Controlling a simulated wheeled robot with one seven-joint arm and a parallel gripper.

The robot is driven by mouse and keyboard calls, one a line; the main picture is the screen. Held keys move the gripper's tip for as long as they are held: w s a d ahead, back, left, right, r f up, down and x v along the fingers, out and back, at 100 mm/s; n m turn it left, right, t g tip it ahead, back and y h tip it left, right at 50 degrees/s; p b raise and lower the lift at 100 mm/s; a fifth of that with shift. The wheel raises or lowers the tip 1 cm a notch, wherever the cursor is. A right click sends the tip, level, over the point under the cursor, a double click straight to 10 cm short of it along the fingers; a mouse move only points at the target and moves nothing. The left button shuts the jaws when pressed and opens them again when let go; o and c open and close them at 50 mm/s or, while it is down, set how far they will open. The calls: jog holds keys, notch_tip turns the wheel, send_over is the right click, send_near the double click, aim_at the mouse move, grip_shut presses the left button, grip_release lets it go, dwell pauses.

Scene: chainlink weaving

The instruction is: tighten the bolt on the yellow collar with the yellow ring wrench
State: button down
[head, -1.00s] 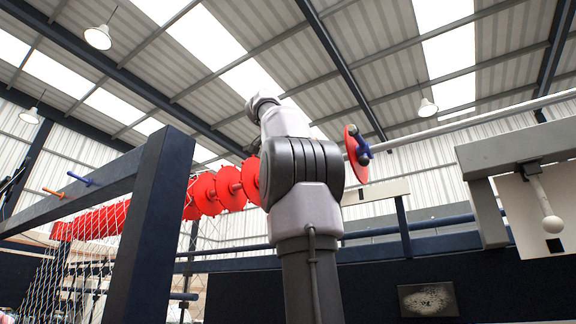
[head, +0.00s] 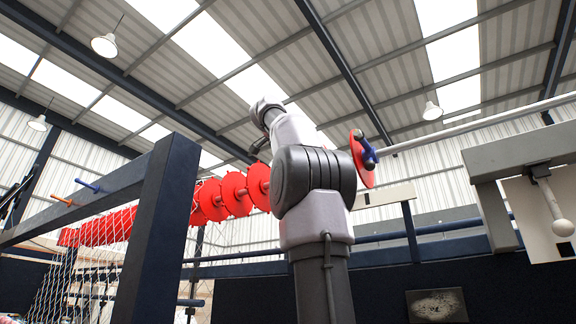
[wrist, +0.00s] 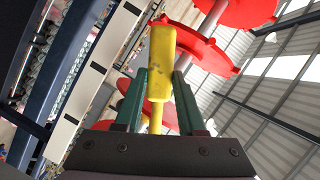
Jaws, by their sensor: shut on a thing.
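In the wrist view my gripper (wrist: 161,82), with green fingers, is shut on the yellow ring wrench (wrist: 162,55). Its thick yellow end stands up beyond the fingertips and a thinner yellow part shows between the fingers. I cannot make out its ring. In the head view my arm reaches up and away, and its links hide the gripper and wrench. I cannot pick out the yellow collar or its bolt in either view.
Red discs (head: 235,193) sit in a row on a shaft behind my arm; large ones are close beyond the wrench in the wrist view (wrist: 195,47). A red disc with a blue lever (head: 369,152) is right of my arm. A dark post (head: 160,230) and wire mesh (head: 85,270) stand left.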

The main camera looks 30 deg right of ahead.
jog(key=shift+s+f+n, duration=0.1)
jog(key=shift+f+n, duration=0.15)
jog(key=shift+n, duration=0.05)
jog(key=shift+d, duration=0.1)
jog(key=s+a, duration=0.2)
jog(key=a, duration=0.4)
jog(key=shift+s+a, duration=0.2)
jog(key=shift+s, duration=0.15)
dwell(0.4)
jog(key=s+d+f+n+g, duration=0.3)
jog(key=s+f+n+g, duration=0.2)
jog(key=s+n, duration=0.3)
jog(key=shift+s+d+g+h, duration=0.2)
jog(key=shift+d+g+h, duration=0.05)
jog(key=shift+g+h, duration=0.15)
dwell(0.6)
